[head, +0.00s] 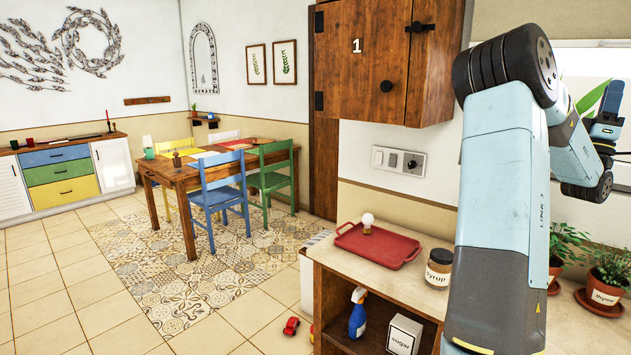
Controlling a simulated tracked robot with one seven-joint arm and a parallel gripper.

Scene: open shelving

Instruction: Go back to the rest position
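My arm fills the right side of the head view, folded with its thick upper link in front and its farther links bending back near the right edge. The far links are partly cut off by the picture edge and partly hidden by the nearer link. I cannot make out my gripper's fingers or anything held in them.
A wooden cabinet (381,62) hangs above. Potted plants (607,278) stand right. Tiled floor (60,290) is open at left.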

